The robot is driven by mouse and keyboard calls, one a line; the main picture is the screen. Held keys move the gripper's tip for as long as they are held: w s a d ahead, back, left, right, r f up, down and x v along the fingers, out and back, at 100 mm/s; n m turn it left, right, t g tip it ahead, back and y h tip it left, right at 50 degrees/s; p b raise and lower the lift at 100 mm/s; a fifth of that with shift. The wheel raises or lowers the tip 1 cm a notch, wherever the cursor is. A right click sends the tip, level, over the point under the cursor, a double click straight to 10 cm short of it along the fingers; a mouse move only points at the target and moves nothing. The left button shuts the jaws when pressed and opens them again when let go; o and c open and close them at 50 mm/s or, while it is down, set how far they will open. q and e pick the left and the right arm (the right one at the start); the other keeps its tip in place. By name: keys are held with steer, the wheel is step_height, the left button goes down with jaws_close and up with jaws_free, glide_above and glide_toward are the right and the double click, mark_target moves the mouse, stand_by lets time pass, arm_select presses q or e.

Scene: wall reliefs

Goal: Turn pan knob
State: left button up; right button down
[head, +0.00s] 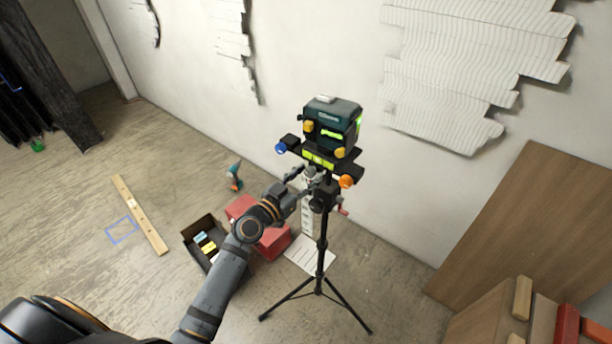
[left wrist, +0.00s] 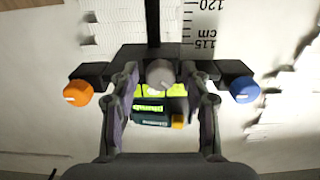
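A dark green laser level (head: 333,120) with lit yellow-green panels sits on a black tripod (head: 322,245). Its mount has a blue knob (head: 281,148) at left and an orange knob (head: 346,181) at right. In the left wrist view the orange knob (left wrist: 78,93) is at left, the blue knob (left wrist: 244,89) at right, and a grey knob (left wrist: 160,74) with a pale mark between them. No label shows which is the pan knob. My left gripper (head: 306,180) is open, its fingers on either side of the grey knob with gaps visible. My right gripper is out of view.
A black open box (head: 204,243) and red boxes (head: 272,240) stand on the floor left of the tripod. A spirit level (head: 140,214) lies farther left. A white wall with torn reliefs (head: 475,70) rises behind; a wooden panel (head: 530,215) leans at right.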

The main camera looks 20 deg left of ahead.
arm_select(q)
steer(key=c, duration=0.7)
jaws_close()
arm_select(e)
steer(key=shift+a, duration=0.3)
arm_select(q)
steer(key=shift+n, duration=0.3)
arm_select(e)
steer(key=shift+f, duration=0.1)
arm_select(q)
steer(key=n, duration=0.3)
steer(key=shift+b, duration=0.35)
steer(key=n, duration=0.4)
steer(key=shift+n, duration=0.3)
steer(key=n, duration=0.4)
steer(key=shift+r+p, duration=0.1)
steer(key=shift+p, duration=0.25)
steer(key=shift+n+p, duration=0.45)
steer(key=shift+n, duration=2.05)
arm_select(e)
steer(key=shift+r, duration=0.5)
